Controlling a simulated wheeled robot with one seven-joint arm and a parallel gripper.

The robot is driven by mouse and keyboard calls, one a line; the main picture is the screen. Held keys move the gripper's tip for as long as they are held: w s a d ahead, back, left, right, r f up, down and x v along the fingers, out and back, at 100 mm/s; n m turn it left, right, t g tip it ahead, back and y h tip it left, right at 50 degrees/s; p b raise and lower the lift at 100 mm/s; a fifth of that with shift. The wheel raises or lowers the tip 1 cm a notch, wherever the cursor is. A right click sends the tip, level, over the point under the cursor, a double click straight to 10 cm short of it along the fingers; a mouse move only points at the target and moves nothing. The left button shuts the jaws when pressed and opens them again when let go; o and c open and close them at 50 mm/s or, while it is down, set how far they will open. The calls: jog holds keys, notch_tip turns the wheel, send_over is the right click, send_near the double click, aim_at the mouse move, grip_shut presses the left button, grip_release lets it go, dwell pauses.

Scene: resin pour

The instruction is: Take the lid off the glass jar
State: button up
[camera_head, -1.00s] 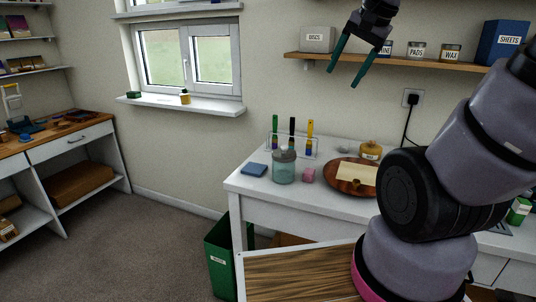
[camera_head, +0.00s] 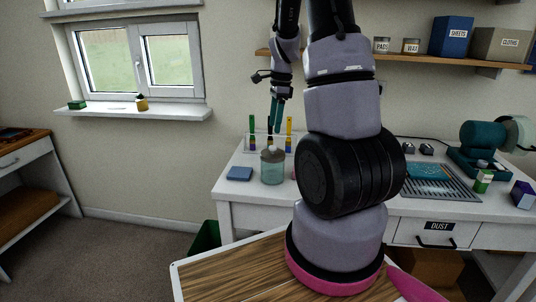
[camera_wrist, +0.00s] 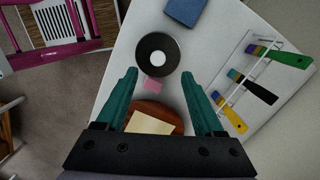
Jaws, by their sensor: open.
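The glass jar (camera_head: 272,172) stands upright on the white workbench, with its grey lid (camera_head: 272,153) on top. In the wrist view the lid (camera_wrist: 145,48) is a dark disc with a pale round knob in its middle. My gripper (camera_head: 273,130) points down above the jar in the head view, apart from the lid. In the wrist view my gripper (camera_wrist: 159,73) is open, with nothing between its teal fingers. The lid lies just beyond the fingertips there, and it hides the jar's body.
A pink block (camera_wrist: 153,85) and a brown round tray (camera_wrist: 163,110) with a cream sheet are close to the jar. A blue pad (camera_head: 239,173) lies left of it. A rack of brushes (camera_wrist: 250,75) stands behind. My arm hides part of the bench in the head view.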

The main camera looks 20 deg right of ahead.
aim_at(273, 146)
notch_tip(273, 146, down, 2)
jog(key=shift+a+f, duration=0.1)
jog(key=shift+a, duration=0.05)
jog(key=shift+s+a+f, duration=0.1)
jog(key=shift+f, duration=1.3)
jog(key=shift+a+f, duration=0.1)
jog(key=shift+f, duration=1.25)
jog(key=shift+c, duration=0.3)
grip_shut()
